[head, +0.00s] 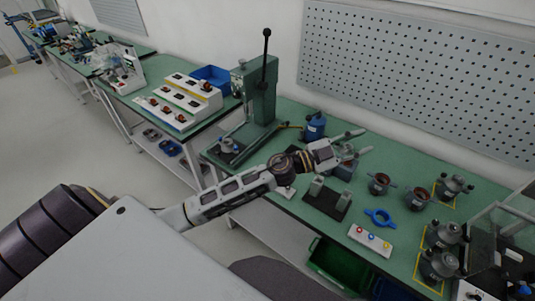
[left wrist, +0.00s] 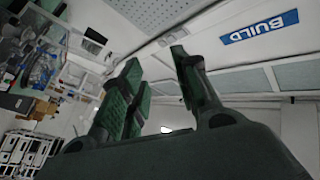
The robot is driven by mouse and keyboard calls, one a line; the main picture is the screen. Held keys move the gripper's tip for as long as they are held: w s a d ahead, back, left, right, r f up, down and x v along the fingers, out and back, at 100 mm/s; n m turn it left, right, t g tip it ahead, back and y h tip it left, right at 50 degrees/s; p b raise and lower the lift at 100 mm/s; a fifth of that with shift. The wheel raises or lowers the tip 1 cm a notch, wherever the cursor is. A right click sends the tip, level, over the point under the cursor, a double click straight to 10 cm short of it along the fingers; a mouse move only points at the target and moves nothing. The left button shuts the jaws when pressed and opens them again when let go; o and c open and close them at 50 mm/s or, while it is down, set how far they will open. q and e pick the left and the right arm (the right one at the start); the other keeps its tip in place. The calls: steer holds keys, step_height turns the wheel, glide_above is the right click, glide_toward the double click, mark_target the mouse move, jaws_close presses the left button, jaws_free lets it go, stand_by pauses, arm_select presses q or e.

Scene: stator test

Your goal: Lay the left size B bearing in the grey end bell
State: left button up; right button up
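My left gripper (head: 361,142) reaches in from the left above the green workbench (head: 295,212). Its two fingers are apart and nothing shows between them. The left wrist view also shows the spread fingers (left wrist: 155,58), with wall behind them. Several grey round housings stand on the bench: one at the far right (head: 455,186) and two at the front right (head: 444,234) (head: 437,265). I cannot tell which is the grey end bell. No size B bearing can be made out. My right gripper is not in view.
A green press (head: 260,88) stands left of my gripper.

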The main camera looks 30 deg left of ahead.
arm_select(q)
steer(key=s+d+f+m+g+h, duration=0.1)
steer(key=s+d+f+m+g, duration=0.2)
steer(key=f+m+g, duration=0.35)
steer(key=a+f+m+g+y, duration=0.2)
steer(key=a+f+g+y, duration=0.2)
steer(key=a+f+g, duration=0.15)
steer(key=a+f+n+g+y, duration=0.1)
steer(key=a+y, duration=0.4)
steer(key=a, duration=0.7)
steer(key=a+f+n+g+y, duration=0.1)
steer(key=a+f+n+y, duration=0.2)
steer(key=a, duration=1)
steer(key=y, duration=0.3)
steer(key=shift+w+f+n+g, duration=0.2)
steer(key=shift+f+n+g, duration=0.1)
steer(key=shift+n+g, duration=0.1)
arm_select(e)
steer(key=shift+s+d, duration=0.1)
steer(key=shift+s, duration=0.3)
arm_select(q)
steer(key=shift+a+f, duration=0.1)
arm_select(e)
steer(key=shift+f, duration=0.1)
arm_select(q)
steer(key=shift+f+b, duration=1.9)
steer(key=shift+f, duration=1.05)
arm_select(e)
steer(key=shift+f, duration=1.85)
